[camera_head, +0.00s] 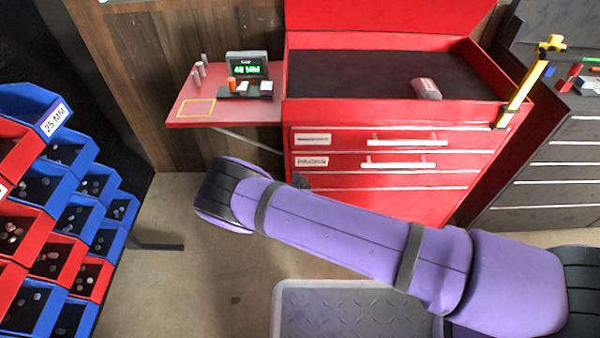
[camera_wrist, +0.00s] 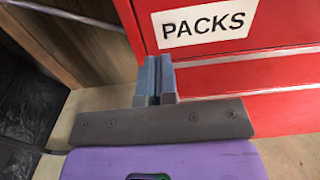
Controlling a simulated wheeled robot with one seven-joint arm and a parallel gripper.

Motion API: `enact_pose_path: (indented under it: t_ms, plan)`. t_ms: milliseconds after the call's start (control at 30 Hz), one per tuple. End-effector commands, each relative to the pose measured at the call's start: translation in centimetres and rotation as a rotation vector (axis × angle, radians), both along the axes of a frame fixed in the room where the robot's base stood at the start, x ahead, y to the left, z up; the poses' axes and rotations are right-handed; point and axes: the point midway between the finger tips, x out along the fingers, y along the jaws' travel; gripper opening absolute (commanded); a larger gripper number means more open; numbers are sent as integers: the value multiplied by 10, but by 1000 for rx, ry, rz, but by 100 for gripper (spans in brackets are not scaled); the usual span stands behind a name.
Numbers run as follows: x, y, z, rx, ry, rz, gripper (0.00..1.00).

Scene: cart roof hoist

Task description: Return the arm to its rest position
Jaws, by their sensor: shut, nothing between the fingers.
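My gripper (camera_wrist: 157,62) shows in the wrist view with its two grey-blue fingers together and nothing between them. It points at the lower left front of the red cart, beside the white PACKS label (camera_wrist: 205,24). In the head view my purple arm stretches from the lower right to the left, in front of the red cart (camera_head: 370,206). There the gripper is mostly hidden behind the arm. I cannot tell from these views whether the fingers touch the cart.
A red side shelf (camera_head: 178,113) holds a small display (camera_head: 247,66) and small items. A silver-red object (camera_head: 426,88) lies in the cart's open top. Blue and red bins (camera_head: 70,215) stand at left. A grey textured platform (camera_head: 300,290) lies below the arm. Floor at left centre is clear.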

Motion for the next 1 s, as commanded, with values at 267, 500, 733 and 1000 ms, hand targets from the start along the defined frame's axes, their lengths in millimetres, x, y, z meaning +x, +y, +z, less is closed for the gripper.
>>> enact_pose_path:
  t_ms: [267, 500, 733, 1000]
  plan:
    - [-52, -1, 0, -1, 2, 2, 0]
    - [-77, -2, -1, -1, 1, 1, 0]
    - [-81, -3, -1, -1, 1, 0, 0]
    - [-65, -9, 33, 61, -15, -108, 0]
